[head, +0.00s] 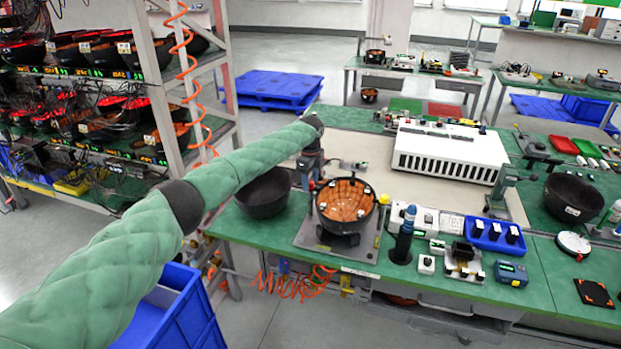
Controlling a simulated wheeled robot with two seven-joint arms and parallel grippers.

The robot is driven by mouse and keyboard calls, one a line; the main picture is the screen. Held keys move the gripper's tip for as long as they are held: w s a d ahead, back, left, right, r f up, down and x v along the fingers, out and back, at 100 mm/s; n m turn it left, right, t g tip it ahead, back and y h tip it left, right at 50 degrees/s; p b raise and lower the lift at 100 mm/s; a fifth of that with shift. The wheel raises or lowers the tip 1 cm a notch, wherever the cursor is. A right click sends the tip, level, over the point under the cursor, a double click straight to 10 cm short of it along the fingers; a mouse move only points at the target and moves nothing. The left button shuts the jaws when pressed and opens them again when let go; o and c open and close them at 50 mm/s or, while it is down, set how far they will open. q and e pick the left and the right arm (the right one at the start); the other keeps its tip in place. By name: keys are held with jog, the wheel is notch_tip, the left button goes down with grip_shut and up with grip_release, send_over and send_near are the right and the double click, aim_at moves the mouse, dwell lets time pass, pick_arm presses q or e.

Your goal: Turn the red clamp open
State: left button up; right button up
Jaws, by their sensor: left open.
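A black bowl with a copper-orange inside (345,203) sits in a fixture on a grey base plate (310,236) near the front edge of the green bench. My left gripper (310,178) is open, pointing down just behind and left of the bowl, apart from the red piece. Its fingertips are small and partly unclear. My right gripper is not in view.
An empty dark bowl (264,193) stands left of the fixture. A dark blue-topped cylinder (404,238) and a blue tray (493,236) stand to its right. A white vented box (449,151) is behind. A rack of bowls (110,90) stands left, and a blue crate (190,310) below my arm.

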pick_arm(q)
jog(key=shift+f, duration=0.15)
jog(key=shift+c, duration=0.5)
jog(key=c, duration=0.9)
